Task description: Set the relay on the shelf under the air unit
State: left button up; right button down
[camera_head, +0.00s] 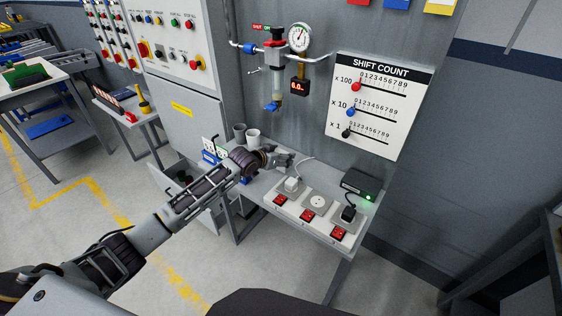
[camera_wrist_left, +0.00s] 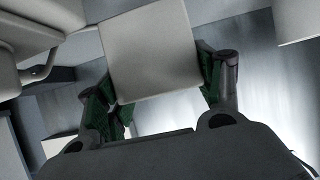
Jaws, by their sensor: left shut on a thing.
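My left gripper (camera_head: 287,160) reaches in over the bench below the air unit (camera_head: 274,70). In the left wrist view its green-padded fingers (camera_wrist_left: 157,95) are shut on a plain pale block (camera_wrist_left: 150,45). In the head view the block is hard to make out at the fingertips, and I cannot tell for certain that it is the relay. The shelf under the air unit is the light bench top (camera_head: 262,190), partly hidden by my arm. A white plug (camera_head: 291,184) with a white cable sits just below the fingertips. My right gripper is not in view.
A socket strip with red switches (camera_head: 308,215) runs along the bench front. A black box with a green light (camera_head: 360,184) stands at the right end. The shift count panel (camera_head: 379,105) hangs above.

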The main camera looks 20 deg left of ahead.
pick_arm(q)
jog(key=shift+f, duration=1.3)
jog(key=shift+f, duration=0.1)
jog(key=o, duration=1.2)
jog(key=shift+c, duration=0.2)
jog(key=v, duration=1.2)
jog(key=shift+p, duration=0.3)
